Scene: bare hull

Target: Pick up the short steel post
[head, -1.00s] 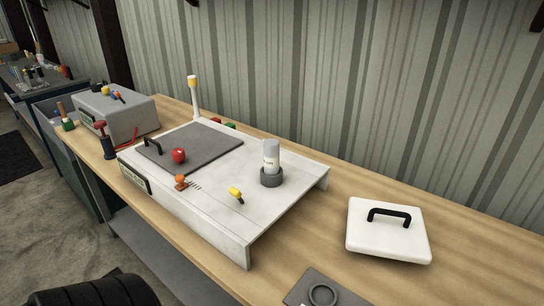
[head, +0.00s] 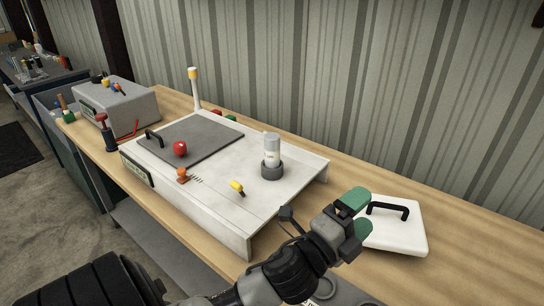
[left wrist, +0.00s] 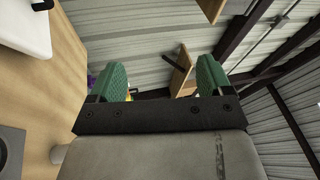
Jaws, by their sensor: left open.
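A short pale grey cylinder with a label (head: 271,149), which looks like the steel post, stands upright in a dark grey ring socket (head: 272,171) on the white raised panel (head: 215,208). My left gripper (head: 356,215) has green fingertips and is open and empty. It is in the air to the right of the post, well apart from it, and covers part of the white lid. In the left wrist view the two green fingers (left wrist: 162,75) are spread with nothing held between them; the post cannot be made out there. My right gripper is not in view.
A white lid with a black handle (head: 400,238) lies on the wooden bench to the right. The panel also bears a red knob (head: 180,149), a yellow lever (head: 237,187) and an orange knob (head: 183,174). A tall yellow-topped post (head: 195,88) stands behind.

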